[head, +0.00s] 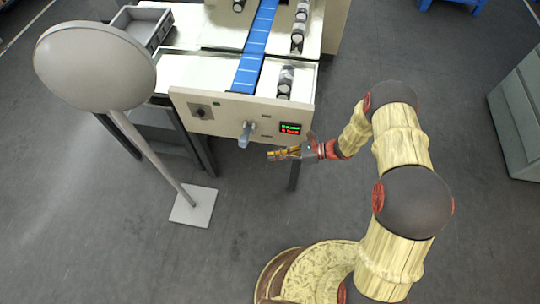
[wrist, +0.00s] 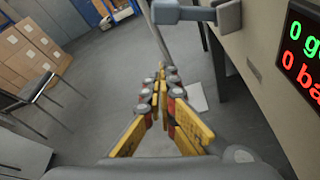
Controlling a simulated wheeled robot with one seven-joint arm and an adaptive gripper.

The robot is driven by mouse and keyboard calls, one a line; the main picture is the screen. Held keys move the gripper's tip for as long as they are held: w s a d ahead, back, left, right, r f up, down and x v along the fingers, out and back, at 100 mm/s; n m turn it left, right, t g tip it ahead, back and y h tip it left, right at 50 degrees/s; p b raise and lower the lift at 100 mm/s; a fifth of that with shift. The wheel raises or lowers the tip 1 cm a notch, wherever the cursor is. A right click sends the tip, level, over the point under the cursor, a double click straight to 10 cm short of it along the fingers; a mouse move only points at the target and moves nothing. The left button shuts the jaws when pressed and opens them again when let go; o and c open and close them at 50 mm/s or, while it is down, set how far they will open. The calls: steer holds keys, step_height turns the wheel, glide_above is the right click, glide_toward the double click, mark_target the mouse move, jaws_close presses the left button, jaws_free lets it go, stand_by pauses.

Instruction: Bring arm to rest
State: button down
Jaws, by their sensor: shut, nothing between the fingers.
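My gripper (head: 272,155) is in front of the flow wrapper's cream front panel (head: 225,112), to the lower right of the grey handle. In the wrist view my gripper (wrist: 161,72) has its yellow fingers shut together at the tips, with nothing between them. The arm is bent and reaches left from its base toward the machine. The handle (head: 246,134) sticks out of the panel; it also shows in the wrist view (wrist: 195,13), beyond the fingers and apart from them.
A lit display (head: 290,128) is on the panel's right. A blue belt (head: 252,60) runs along the machine top. A round-topped stand (head: 95,68) with a white foot is at left. A grey cabinet (head: 520,115) is at far right. Floor in front is clear. Cardboard boxes (wrist: 30,45) show behind.

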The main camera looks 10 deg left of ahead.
steer(key=shift+f, duration=0.1)
stand_by(0.5)
steer(key=s+d+r+n+g+h, duration=0.2)
steer(key=s+d+n+g+h, duration=0.25)
steer(key=s+n, duration=0.5)
steer(key=s+d+r+n+t+h, duration=0.3)
steer(key=d+r, duration=0.3)
steer(key=r, duration=0.8)
steer(key=s+d+r+n+t+h, duration=0.3)
steer(key=s+d+r+n+t, duration=0.1)
steer(key=r, duration=1)
steer(key=s+d+r+n+t+h, duration=0.4)
steer(key=d+r, duration=0.4)
steer(key=r, duration=0.5)
steer(key=shift+s+r+n, duration=0.3)
steer(key=shift+r+n, duration=0.1)
steer(key=shift+n, duration=0.25)
